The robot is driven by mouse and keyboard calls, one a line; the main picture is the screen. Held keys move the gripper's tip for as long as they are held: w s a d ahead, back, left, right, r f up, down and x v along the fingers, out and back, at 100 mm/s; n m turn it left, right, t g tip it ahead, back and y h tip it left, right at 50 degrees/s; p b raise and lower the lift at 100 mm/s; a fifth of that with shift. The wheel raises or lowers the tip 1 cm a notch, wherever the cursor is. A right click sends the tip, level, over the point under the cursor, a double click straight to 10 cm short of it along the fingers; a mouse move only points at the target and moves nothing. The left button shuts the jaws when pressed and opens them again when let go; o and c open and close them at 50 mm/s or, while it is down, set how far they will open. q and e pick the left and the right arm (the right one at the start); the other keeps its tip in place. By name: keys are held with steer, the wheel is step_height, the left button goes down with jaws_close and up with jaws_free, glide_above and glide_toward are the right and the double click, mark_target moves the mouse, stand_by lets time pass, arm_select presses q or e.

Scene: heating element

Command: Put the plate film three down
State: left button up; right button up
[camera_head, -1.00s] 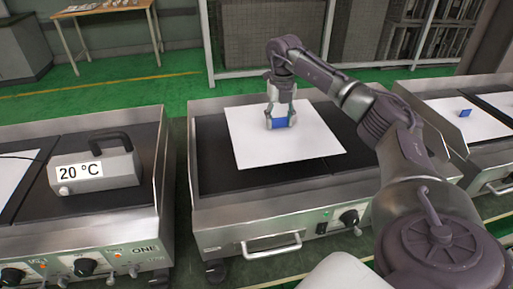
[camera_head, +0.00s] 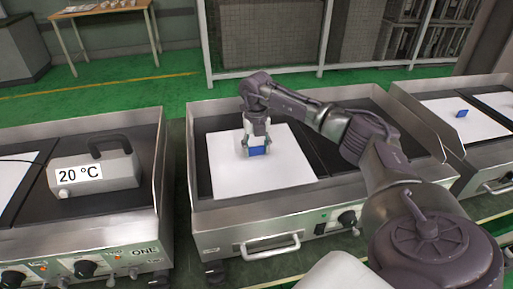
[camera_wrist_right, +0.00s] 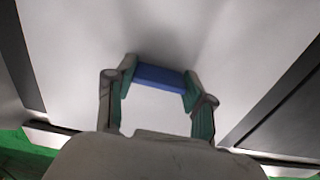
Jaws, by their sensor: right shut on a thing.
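A white square sheet, the plate film (camera_head: 285,170), lies over the left part of the dark griddle top in the middle of the head view. It has a blue block-like handle (camera_head: 257,151). My right gripper (camera_head: 257,148) is shut on this blue handle, which also shows between the fingers in the right wrist view (camera_wrist_right: 160,76). The white sheet fills most of the right wrist view (camera_wrist_right: 230,40). Whether the sheet touches the griddle surface or hovers just above it, I cannot tell. My left gripper is not in view.
The middle griddle (camera_head: 340,150) has raised metal walls and a bare dark right part. A left griddle carries a box reading 20 °C (camera_head: 95,172). A wooden table (camera_head: 105,30) stands behind.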

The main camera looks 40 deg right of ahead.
mark_target(257, 147)
steer(key=o, duration=1.2)
steer(key=shift+f, duration=0.15)
step_height(257, 147, up, 12)
steer(key=shift+r, duration=0.2)
